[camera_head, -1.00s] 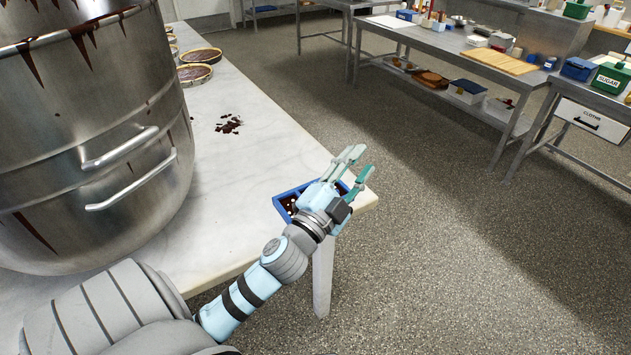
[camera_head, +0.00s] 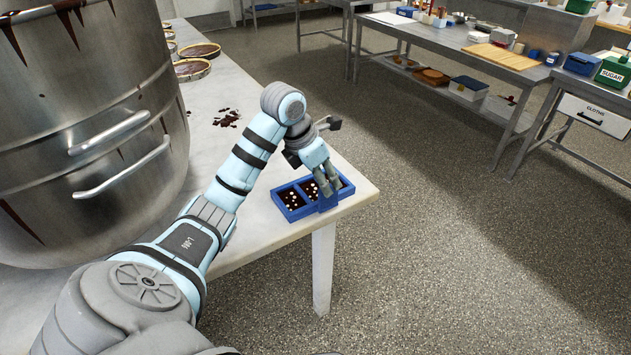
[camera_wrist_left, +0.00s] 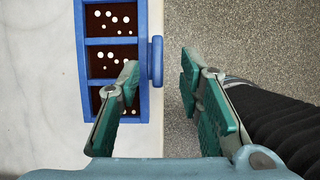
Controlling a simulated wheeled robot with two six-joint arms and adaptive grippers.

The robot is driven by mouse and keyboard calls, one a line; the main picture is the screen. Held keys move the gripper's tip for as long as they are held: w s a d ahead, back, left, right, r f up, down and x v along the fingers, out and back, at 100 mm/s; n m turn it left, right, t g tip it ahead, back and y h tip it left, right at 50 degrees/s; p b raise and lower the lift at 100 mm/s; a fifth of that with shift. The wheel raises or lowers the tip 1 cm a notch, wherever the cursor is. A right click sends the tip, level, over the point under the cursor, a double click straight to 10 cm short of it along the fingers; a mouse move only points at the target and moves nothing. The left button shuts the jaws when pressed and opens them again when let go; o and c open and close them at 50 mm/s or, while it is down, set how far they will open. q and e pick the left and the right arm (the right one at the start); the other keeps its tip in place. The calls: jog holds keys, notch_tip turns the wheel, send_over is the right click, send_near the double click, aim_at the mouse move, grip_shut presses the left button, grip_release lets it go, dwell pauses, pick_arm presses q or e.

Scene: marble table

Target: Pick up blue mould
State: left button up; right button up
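The blue mould (camera_head: 290,211) lies flat near the right corner of the marble table. Its compartments hold dark chocolate with white dots, and a blue tab stands out from its side facing the table edge. My left gripper (camera_head: 327,184) is over the mould, pointing down. In the left wrist view the gripper (camera_wrist_left: 160,95) is open, with one finger over the mould's compartments and the other beyond the table edge. The tab of the mould (camera_wrist_left: 156,61) shows ahead between the fingers. I cannot tell whether the fingers touch it. My right gripper is not in view.
A large steel pot (camera_head: 90,150) with chocolate drips stands at the left on the marble table (camera_head: 240,180). Chocolate crumbs (camera_head: 228,118) and several round tarts (camera_head: 192,70) lie behind. Steel benches stand across the open floor (camera_head: 420,220).

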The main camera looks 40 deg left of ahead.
aim_at(328, 206)
pick_arm(q)
jog(key=x, duration=0.5)
jog(key=shift+a+f, duration=0.2)
jog(key=shift+f, duration=0.05)
grip_shut()
